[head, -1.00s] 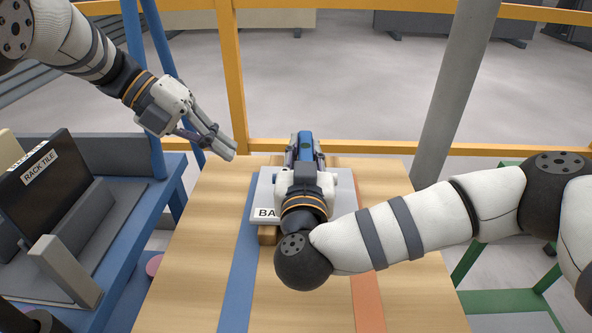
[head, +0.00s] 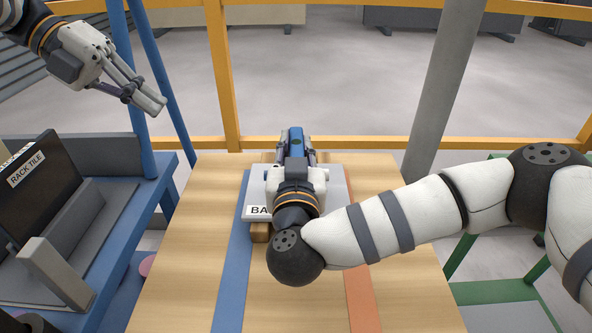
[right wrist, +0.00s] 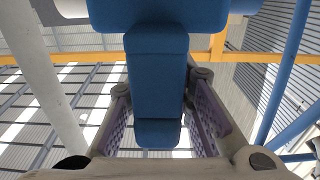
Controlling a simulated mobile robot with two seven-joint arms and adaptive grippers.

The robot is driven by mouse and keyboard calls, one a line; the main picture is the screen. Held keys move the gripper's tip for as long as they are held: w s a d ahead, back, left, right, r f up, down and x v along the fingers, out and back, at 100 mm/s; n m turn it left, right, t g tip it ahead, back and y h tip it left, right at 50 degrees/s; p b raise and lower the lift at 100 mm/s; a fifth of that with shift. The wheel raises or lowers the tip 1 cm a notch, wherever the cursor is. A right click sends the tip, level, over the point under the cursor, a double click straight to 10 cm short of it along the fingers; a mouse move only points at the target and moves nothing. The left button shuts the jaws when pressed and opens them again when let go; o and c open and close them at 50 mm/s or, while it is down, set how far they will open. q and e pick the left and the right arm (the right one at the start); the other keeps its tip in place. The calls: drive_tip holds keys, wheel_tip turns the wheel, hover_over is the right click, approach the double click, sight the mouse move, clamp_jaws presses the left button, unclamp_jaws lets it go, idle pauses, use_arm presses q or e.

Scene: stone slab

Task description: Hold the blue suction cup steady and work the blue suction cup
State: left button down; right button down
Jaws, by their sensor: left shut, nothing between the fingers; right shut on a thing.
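The blue suction cup (head: 296,140) is over the far part of a light grey slab (head: 257,195) on the wooden table. My right gripper (head: 297,160) is shut on it, with a finger on either side. In the right wrist view the blue body (right wrist: 157,85) fills the middle between the purple-padded fingers (right wrist: 165,120). The cup's underside and its contact with the slab are hidden. My left gripper (head: 160,103) is shut and empty, up at the left, well away from the cup.
The slab rests on wooden battens (head: 260,232) and bears a partly hidden label. A blue rack (head: 110,200) with a dark tile (head: 32,180) marked "RACK TILE" stands at the left. A grey post (head: 440,100) and yellow rails (head: 220,70) stand behind. The table's front is clear.

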drive_tip(key=c, duration=1.3)
unclamp_jaws()
drive_tip(key=shift+s, duration=6)
